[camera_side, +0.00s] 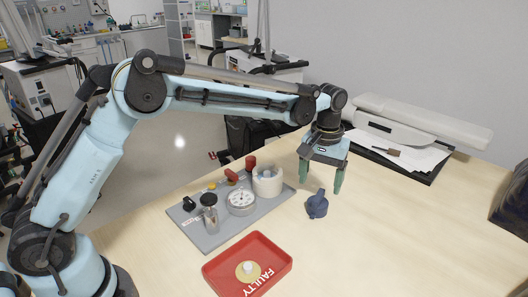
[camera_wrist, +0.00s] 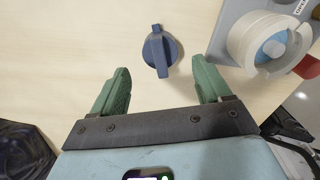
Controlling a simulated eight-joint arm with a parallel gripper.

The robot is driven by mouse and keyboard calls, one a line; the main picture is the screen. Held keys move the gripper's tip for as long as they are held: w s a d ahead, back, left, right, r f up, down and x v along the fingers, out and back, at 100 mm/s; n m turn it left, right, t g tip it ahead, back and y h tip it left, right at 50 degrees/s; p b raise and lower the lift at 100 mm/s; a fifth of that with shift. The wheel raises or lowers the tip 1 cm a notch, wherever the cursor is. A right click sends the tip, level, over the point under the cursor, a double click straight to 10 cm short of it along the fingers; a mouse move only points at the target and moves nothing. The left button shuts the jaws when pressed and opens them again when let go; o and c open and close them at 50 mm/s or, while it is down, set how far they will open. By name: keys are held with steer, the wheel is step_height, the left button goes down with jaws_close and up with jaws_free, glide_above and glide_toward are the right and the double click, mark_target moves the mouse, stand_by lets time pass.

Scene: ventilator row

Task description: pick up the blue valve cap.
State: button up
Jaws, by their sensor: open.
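The blue valve cap (camera_side: 317,205) lies on the wooden table in the side view, just right of the grey panel. It is dark blue with a raised grip bar on a round base. It also shows in the wrist view (camera_wrist: 159,50), ahead of the fingertips and between their lines. My gripper (camera_side: 322,177) is above the table, behind the cap in the side view, pointing down. Its two green fingers are apart with nothing between them, as the wrist view (camera_wrist: 163,76) also shows. The gripper appears apart from the cap.
A grey panel (camera_side: 213,240) with several fittings, including a white cylinder (camera_side: 267,182), stands left of the cap. A red tray (camera_side: 277,242) marked FAULTY holds a yellowish disc (camera_side: 247,271). Papers (camera_side: 398,152) lie at the back right. The table right of the cap is clear.

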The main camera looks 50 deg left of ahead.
mark_target(318, 195)
steer(key=shift+w+a+f, duration=0.1)
steer(key=shift+f, duration=1.4)
steer(key=shift+w+f, duration=0.1)
steer(key=shift+f, duration=1.4)
steer(key=c, duration=0.9)
steer(key=shift+c, duration=0.2)
steer(key=shift+r, duration=0.1)
